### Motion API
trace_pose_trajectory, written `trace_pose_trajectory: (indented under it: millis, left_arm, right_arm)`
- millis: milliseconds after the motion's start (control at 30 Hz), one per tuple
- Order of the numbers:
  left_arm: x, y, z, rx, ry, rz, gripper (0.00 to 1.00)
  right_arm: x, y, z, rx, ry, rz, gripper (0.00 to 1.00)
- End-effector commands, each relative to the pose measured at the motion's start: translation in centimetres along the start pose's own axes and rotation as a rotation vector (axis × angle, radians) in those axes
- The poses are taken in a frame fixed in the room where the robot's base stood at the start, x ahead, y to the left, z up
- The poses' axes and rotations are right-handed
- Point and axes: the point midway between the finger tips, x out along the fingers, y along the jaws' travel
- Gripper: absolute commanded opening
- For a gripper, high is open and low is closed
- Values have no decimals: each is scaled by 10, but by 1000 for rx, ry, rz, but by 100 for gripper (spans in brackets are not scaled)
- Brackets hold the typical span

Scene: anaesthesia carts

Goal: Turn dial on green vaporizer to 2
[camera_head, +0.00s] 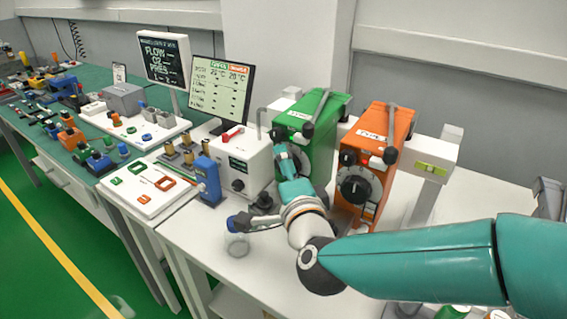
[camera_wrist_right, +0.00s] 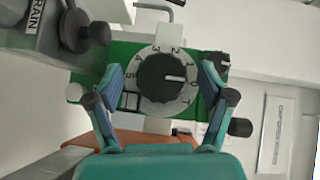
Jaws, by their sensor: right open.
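The green vaporizer (camera_head: 318,125) stands on the white bench in the head view, left of the orange vaporizer. My right gripper (camera_head: 288,163) is at its front and hides its dial there. In the right wrist view the dial (camera_wrist_right: 160,82) has a black knob on a pale numbered ring. My right gripper (camera_wrist_right: 162,72) is open, with one finger on each side of the dial. I cannot tell whether the fingers touch it. My left gripper is not in view.
The orange vaporizer (camera_head: 370,160) stands close on the right. A white box with a knob (camera_head: 245,168) and a blue device (camera_head: 207,180) stand to the left. A monitor (camera_head: 222,90) is behind them. Small parts cover the green-topped bench at far left.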

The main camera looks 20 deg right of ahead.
Motion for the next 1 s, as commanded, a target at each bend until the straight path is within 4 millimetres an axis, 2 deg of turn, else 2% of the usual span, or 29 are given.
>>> trace_pose_trajectory:
  millis: [367, 700, 733, 1000]
  left_arm:
    - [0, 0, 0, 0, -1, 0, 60]
    - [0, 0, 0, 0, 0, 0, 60]
    - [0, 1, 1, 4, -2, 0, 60]
    - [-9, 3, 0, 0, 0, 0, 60]
  right_arm:
    - [0, 2, -10, 2, 20, 2, 79]
    - [-1, 2, -10, 3, 21, 4, 22]
    - [0, 3, -19, 3, 26, 5, 21]
    - [-1, 0, -12, -14, 23, 25, 21]
